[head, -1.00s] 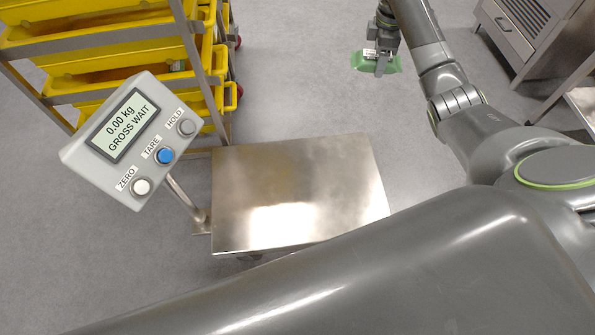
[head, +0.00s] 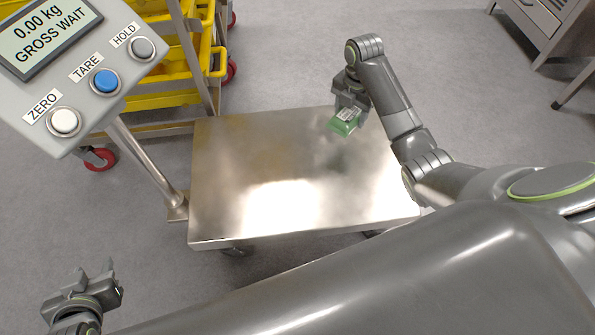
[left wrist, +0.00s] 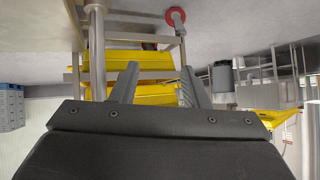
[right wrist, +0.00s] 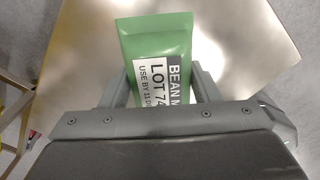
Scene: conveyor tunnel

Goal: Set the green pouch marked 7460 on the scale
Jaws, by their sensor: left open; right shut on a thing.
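The green pouch (head: 343,124) is held by my right gripper (head: 348,108) over the far right part of the scale's steel platform (head: 235,165). In the right wrist view the pouch (right wrist: 158,42) sits between the fingers, its label partly reading "LOT 74", the rest hidden. A faint reflection lies below it; I cannot tell how large the gap is. The scale's display (head: 38,32) reads 0.00 kg, GROSS WAIT. My left gripper (head: 93,280) is open and empty at the lower left, apart from the scale; its fingers (left wrist: 158,85) also show in the left wrist view.
The scale's button panel (head: 95,75) stands on a post (head: 145,158) at the platform's left. A rack with yellow bins (head: 160,100) is behind it. A grey cabinet (head: 535,22) is at the far right. The platform top is otherwise bare.

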